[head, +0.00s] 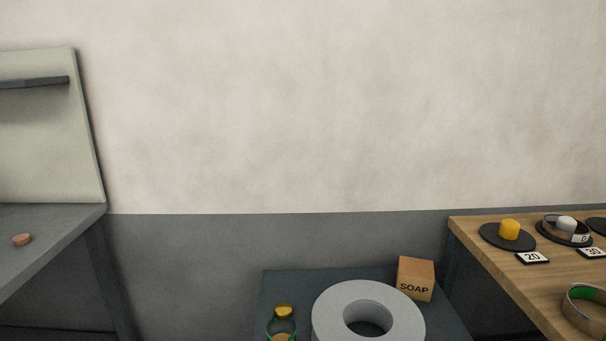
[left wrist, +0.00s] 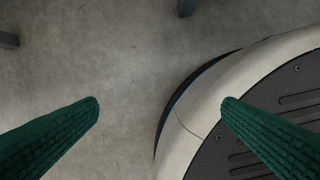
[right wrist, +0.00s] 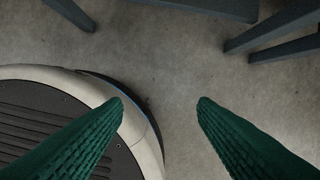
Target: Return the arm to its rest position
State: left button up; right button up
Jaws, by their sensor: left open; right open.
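My left gripper (left wrist: 160,103) shows in the left wrist view as two green ribbed fingers set wide apart. It is open and empty above the bare floor beside my base. My right gripper (right wrist: 161,101) shows in the right wrist view, also open with nothing between its green fingers. It too hangs over the floor at the edge of my base. Neither gripper nor arm is in the head view.
In the head view, a dark table (head: 290,280) holds a grey ring (head: 330,315), a soap box (head: 415,279) and a green-and-yellow item (head: 283,313). A wooden table (head: 480,247) with discs stands right, a grey bench (head: 60,235) left. Table legs (right wrist: 275,38) show in the right wrist view.

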jog(key=s+f+p, duration=0.1)
jog(key=s+f, duration=0.4)
jog(key=f, duration=0.1)
pick_arm(q)
jog(key=s+a+r+p, duration=0.1)
jog(key=s+r+p, duration=0.1)
jog(key=s+p, duration=0.4)
jog(key=s+a+r+p, duration=0.1)
jog(key=s+r+p, duration=0.2)
jog(key=s+p, duration=0.3)
jog(key=shift+a+r+g+p, duration=0.15)
jog(key=shift+r+g+p, duration=0.1)
jog(key=shift+g+p, duration=0.25)
pick_arm(e)
jog(key=s+d+r, duration=0.1)
jog(key=s+r, duration=0.1)
jog(key=s, duration=0.3)
jog(key=s+d+r+g, duration=0.1)
jog(key=s+d+r, duration=0.1)
jog(key=s, duration=0.4)
jog(key=shift+r, duration=0.75)
